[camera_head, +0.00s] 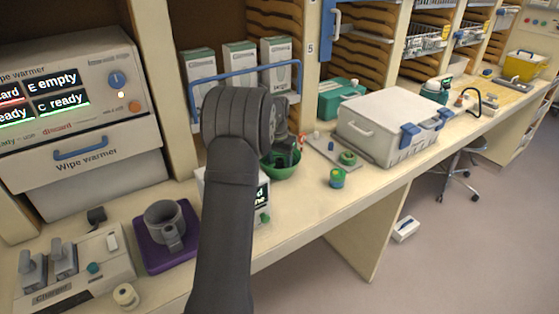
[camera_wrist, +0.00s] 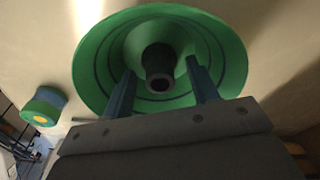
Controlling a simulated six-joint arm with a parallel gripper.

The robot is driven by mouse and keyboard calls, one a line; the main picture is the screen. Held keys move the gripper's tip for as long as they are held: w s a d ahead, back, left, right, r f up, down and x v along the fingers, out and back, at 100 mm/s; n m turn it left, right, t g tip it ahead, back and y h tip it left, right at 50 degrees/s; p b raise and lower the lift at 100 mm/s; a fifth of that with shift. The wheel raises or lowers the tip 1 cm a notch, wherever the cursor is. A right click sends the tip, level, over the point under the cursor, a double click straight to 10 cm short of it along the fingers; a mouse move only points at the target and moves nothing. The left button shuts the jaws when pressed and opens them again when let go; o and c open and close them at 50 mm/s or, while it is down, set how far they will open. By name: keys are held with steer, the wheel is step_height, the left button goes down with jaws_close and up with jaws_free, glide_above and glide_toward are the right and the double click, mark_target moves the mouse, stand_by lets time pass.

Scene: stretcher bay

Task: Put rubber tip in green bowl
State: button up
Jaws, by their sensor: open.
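The green bowl (camera_head: 281,172) stands on the counter, partly hidden behind my arm in the head view. In the wrist view the bowl (camera_wrist: 92,62) fills the upper middle, with its inside facing the camera. A dark, hollow-ended piece that looks like the rubber tip (camera_wrist: 158,62) shows against the inside of the bowl. My gripper (camera_wrist: 159,70) is open, with its two blue-grey fingers apart on either side of the tip and at the bowl. I cannot tell whether the tip rests on the bowl's bottom.
A green-and-blue roll (camera_head: 337,178) stands right of the bowl, near a grey tray (camera_head: 325,150) with small items. A white case (camera_head: 385,128) stands farther right. A grey mug (camera_head: 166,222) sits on a purple mat (camera_head: 150,258) at the left. Boxes (camera_head: 240,58) stand behind.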

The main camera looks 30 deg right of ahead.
mark_target(280, 159)
step_height(280, 159, up, 12)
steer(key=a, duration=0.1)
steer(key=shift+s+a+r, duration=0.15)
steer(key=shift+s, duration=0.25)
steer(key=f, duration=0.4)
steer(key=d+f, duration=0.1)
steer(key=f, duration=0.7)
steer(key=shift+w+d, duration=0.15)
steer(key=shift+w, duration=0.2)
step_height(280, 159, up, 3)
steer(key=shift+r, duration=0.5)
steer(key=shift+f, duration=0.15)
